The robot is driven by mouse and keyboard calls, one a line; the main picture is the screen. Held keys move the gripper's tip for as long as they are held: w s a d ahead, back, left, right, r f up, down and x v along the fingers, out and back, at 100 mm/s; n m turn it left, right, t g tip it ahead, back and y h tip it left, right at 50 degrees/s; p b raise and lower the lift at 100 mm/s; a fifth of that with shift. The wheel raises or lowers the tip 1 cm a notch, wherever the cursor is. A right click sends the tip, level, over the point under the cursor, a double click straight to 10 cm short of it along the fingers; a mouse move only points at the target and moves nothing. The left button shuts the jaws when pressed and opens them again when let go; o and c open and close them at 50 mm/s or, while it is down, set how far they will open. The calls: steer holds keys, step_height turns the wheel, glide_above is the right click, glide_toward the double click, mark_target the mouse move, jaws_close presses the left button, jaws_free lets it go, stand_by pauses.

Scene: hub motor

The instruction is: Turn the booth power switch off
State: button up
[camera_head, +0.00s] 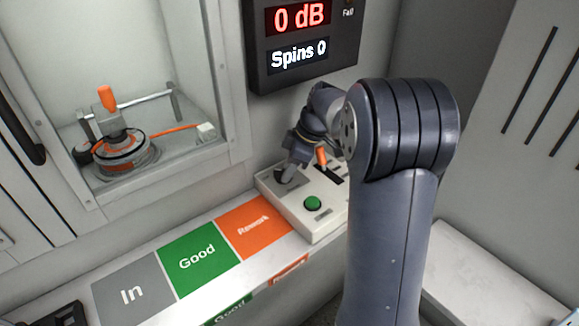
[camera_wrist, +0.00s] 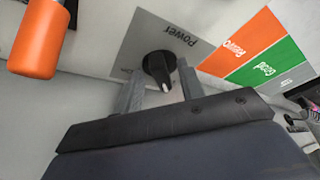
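The booth power switch is a black rotary knob (camera_wrist: 157,66) on a grey plate (camera_wrist: 150,34) marked "Power" in the wrist view. Its white pointer mark faces toward my gripper's palm. My gripper (camera_wrist: 162,80) is open, with one grey finger on each side of the knob; I cannot tell whether either finger touches it. In the head view my gripper (camera_head: 287,171) is down at the left part of the cream control box (camera_head: 318,226), and it mostly hides the knob there.
The control box also bears a green button (camera_head: 313,203) and an orange-tipped lever (camera_head: 321,157); the orange handle (camera_wrist: 38,38) is close in the wrist view. A display (camera_head: 300,42) reads "0 dB" and "Spins 0". A hub motor (camera_head: 124,150) sits in the booth at left.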

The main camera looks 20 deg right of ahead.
steer(key=p+v, duration=0.1)
steer(key=v, duration=0.9)
steer(key=shift+d+r+p, duration=0.15)
steer(key=shift+r+p, duration=0.25)
steer(key=shift+f, duration=0.15)
steer(key=b+x, duration=0.2)
steer(key=x, duration=0.9)
steer(key=shift+s, duration=0.1)
steer(key=shift+r, duration=0.2)
